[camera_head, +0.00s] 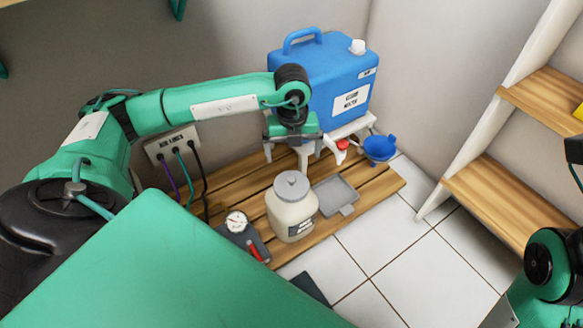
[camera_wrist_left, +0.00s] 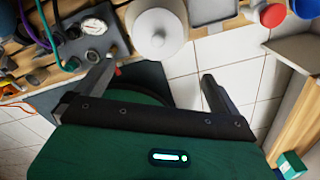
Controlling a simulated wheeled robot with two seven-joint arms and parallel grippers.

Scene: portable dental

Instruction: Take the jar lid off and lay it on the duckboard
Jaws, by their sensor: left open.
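The jar (camera_head: 292,216) is cream-coloured with a dark label and stands upright on the wooden duckboard (camera_head: 385,192). Its grey knobbed lid (camera_head: 292,186) sits on top. In the left wrist view the round lid (camera_wrist_left: 158,33) shows from above, beyond the space between the fingers. My left gripper (camera_head: 287,158) is open and empty, pointing down, behind the jar in the head view and apart from it. Its two spread fingers also show in the left wrist view (camera_wrist_left: 155,82). Only part of my right arm shows at the right edge; its gripper is not visible.
A grey tray (camera_head: 335,193) lies right of the jar, and a gauge block (camera_head: 236,222) lies left. A blue jug (camera_head: 330,75) on a white stand is behind, with a blue funnel (camera_head: 380,148) beside it. Wooden shelves (camera_head: 500,205) stand right.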

